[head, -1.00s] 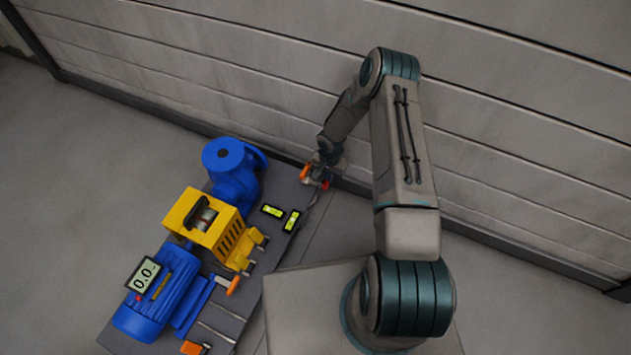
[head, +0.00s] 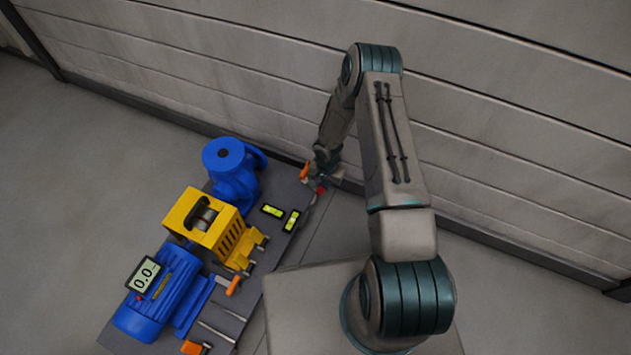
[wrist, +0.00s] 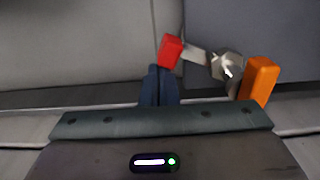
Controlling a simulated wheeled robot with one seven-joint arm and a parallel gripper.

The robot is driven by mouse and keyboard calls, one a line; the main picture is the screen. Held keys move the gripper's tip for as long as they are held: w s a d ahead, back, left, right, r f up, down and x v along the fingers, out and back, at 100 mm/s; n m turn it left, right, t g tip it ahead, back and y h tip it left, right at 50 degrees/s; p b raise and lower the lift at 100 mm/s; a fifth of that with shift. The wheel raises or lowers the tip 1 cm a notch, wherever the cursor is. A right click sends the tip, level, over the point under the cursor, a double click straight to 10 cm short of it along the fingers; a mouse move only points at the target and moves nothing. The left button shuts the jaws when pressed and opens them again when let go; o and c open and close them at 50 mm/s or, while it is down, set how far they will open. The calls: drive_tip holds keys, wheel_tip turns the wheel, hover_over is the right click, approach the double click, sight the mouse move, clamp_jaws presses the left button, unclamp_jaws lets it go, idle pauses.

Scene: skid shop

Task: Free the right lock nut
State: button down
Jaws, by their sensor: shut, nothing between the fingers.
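In the wrist view, a silver metal nut (wrist: 227,66) has a flat lever running left to a red end block (wrist: 171,50). An orange block (wrist: 259,80) stands just right of the nut. My gripper (wrist: 158,72) is shut and empty, its dark fingertips right at the near side of the red block; I cannot tell whether they touch. In the head view my gripper (head: 322,179) is at the skid's far right corner, by the orange block (head: 305,172) and the red end (head: 320,189). My wrist hides the nut there.
The dark skid plate (head: 262,246) carries a blue motor (head: 160,292), a yellow guard (head: 203,222), a blue pump (head: 234,172) and two green levels (head: 291,221). More orange pieces (head: 233,285) sit along its near edge. The grey wall (head: 480,120) is close behind my gripper.

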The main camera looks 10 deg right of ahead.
sight(319, 191)
drive_tip(key=shift+s, duration=0.1)
drive_tip(key=shift+s+a, duration=0.55)
drive_tip(key=shift+a, duration=0.05)
drive_tip(key=shift+s+a, duration=0.45)
drive_tip(key=shift+a, duration=0.3)
drive_tip(key=shift+a+b, duration=0.15)
drive_tip(key=shift+b, duration=0.15)
drive_tip(key=shift+s+a, duration=0.3)
drive_tip(key=shift+a, duration=0.25)
drive_tip(key=shift+d, duration=0.2)
